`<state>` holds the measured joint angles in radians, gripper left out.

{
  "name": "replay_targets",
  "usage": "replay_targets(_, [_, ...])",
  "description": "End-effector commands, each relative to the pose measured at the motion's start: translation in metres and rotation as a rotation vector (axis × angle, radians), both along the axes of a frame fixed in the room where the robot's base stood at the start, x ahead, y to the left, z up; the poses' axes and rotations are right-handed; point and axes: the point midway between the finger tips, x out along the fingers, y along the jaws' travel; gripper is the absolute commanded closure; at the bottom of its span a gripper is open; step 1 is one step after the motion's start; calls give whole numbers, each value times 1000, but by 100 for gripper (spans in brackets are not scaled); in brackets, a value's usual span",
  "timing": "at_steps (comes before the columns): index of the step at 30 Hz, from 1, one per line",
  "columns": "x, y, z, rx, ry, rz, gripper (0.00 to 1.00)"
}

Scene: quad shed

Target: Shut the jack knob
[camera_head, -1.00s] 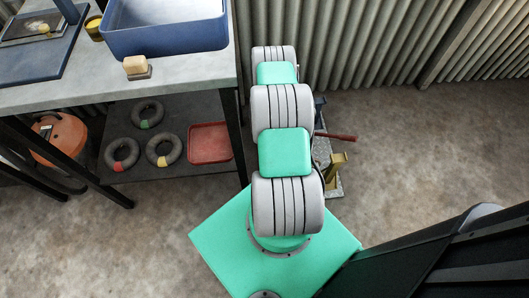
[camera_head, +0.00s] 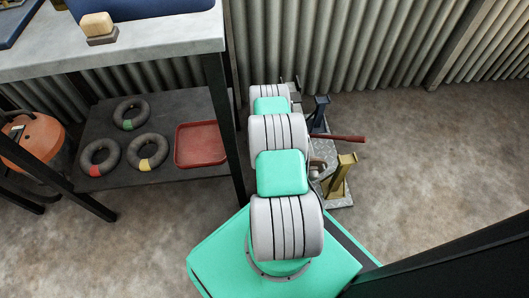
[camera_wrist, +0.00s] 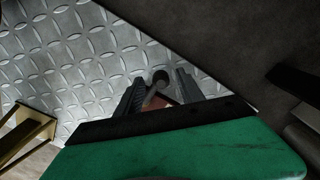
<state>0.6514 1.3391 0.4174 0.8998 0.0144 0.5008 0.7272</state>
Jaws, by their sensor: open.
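In the wrist view my gripper (camera_wrist: 158,84) points down at a diamond-tread metal plate (camera_wrist: 60,60), its two dark fingers apart. A small round dark knob (camera_wrist: 160,76) shows between the fingers, near their tips. I cannot tell whether the fingers touch it. A reddish part (camera_wrist: 158,97) lies just below it in the picture, partly hidden by the fingers and the gripper body. In the head view the tread plate (camera_head: 340,201) stands on the floor right of my arm, with a red handle (camera_head: 340,138) pointing right. My arm hides part of the plate and the jack.
On the plate stand a gold stand (camera_head: 340,178), also at left in the wrist view (camera_wrist: 24,132), and a blue stand (camera_head: 319,112). A workbench (camera_head: 150,50) is at left, with a red tray (camera_head: 201,144) and several rings on its shelf. Open floor lies to the right.

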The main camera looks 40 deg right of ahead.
Motion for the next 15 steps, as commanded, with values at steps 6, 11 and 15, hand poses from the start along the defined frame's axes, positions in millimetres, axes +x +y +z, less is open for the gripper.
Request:
replay_targets(6, [0,0,1,0,0,0,59])
replay_targets(11, [0,0,1,0,0,0,72])
replay_targets(15, [0,0,1,0,-1,1,84])
